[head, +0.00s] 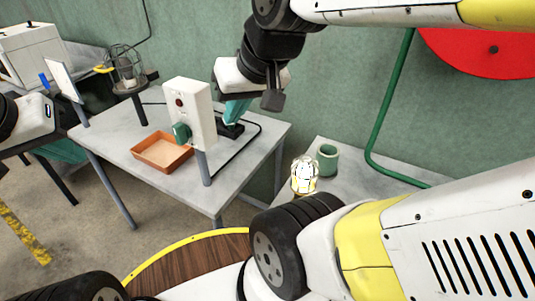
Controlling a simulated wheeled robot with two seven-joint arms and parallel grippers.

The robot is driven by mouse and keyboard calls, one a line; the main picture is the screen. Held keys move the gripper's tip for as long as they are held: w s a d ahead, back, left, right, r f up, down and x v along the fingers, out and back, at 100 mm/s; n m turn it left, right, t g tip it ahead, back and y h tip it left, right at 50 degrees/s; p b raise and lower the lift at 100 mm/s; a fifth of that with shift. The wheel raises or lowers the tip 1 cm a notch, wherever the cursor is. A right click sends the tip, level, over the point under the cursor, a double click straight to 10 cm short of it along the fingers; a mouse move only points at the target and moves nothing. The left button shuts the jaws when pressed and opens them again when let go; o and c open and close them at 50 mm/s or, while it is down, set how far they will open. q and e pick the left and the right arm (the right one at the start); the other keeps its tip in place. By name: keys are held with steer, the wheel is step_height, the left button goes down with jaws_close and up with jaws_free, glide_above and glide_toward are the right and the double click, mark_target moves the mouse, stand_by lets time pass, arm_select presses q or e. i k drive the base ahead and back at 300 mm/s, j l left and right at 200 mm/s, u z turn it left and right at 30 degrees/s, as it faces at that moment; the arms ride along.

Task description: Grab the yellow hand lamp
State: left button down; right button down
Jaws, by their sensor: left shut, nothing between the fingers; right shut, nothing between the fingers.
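A brightly lit, caged lamp with a yellowish base (304,176) stands on the right-hand grey table, next to a green mug. My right gripper (234,121) is shut and empty, pointing down beside the white box on the middle table, to the left of and apart from the lamp.
The white box (188,108) with a green knob and an orange tray (162,152) occupy the middle table. The green mug (327,159) is close to the lamp. A wire cage with a yellow piece (125,66) stands at back left. A green pipe (388,105) runs behind.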

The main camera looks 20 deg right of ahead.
mark_target(303, 183)
steer(key=z, duration=1.5)
steer(key=j+z, duration=0.1)
steer(key=z, duration=0.3)
steer(key=j+z, duration=0.1)
steer(key=z, duration=0.65)
steer(key=k+j+z, duration=0.8)
steer(key=k+j, duration=0.25)
steer(key=k, duration=0.25)
steer(key=j+z, duration=0.05)
